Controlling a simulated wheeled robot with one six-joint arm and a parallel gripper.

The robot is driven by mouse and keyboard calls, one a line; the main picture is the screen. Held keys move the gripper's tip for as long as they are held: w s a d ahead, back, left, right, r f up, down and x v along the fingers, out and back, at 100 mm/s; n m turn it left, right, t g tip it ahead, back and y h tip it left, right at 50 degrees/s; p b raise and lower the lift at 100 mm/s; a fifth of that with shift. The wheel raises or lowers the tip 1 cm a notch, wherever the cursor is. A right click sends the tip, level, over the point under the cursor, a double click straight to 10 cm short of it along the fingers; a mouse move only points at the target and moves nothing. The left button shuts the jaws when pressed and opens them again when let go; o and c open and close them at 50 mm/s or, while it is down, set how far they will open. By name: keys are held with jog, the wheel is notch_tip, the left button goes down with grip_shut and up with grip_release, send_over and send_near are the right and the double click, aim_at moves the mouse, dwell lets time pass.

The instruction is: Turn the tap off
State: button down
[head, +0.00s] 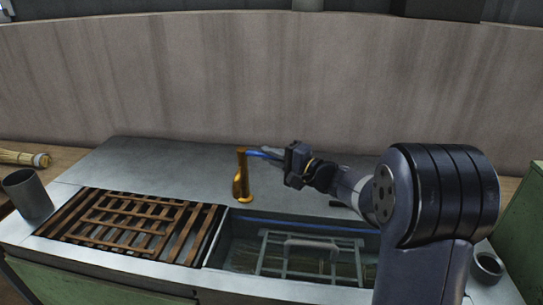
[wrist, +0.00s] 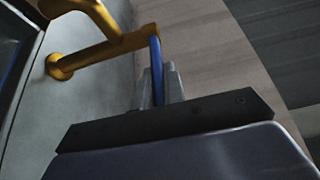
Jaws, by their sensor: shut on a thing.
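The brass tap (head: 241,180) stands on the grey counter behind the sink. In the wrist view its brass body (wrist: 110,45) runs across the upper left, with a round base against the counter. A thin blue lever (head: 256,153) sticks out from the tap's upper part towards the right. The blue lever (wrist: 156,55) also shows in the wrist view, running down between my fingers. My gripper (head: 271,151) reaches in from the right and is shut on the lever. Its grey fingers (wrist: 161,88) hide the lever's end. I cannot make out a water stream.
The sink (head: 225,243) in front of the tap holds a grey-green rack (head: 310,262). A brown wooden slatted grate (head: 130,222) lies left of it. A grey cup (head: 27,194) stands at the far left, near a straw brush (head: 22,158). A curved wall (head: 150,75) rises behind.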

jog(key=shift+w, duration=0.1)
jog(key=shift+w+d+n+g+y+b, duration=0.1)
jog(key=shift+w+n+g+y+b, duration=0.2)
jog(key=shift+n+g+y+b, duration=0.4)
jog(key=shift+p, duration=0.3)
jog(key=c, duration=1.5)
grip_release()
jog(key=shift+d, duration=0.1)
jog(key=v, duration=1)
jog(key=shift+s+d+r+b, duration=0.15)
jog(key=shift+s+d+b, duration=0.05)
jog(key=shift+d+b, duration=0.1)
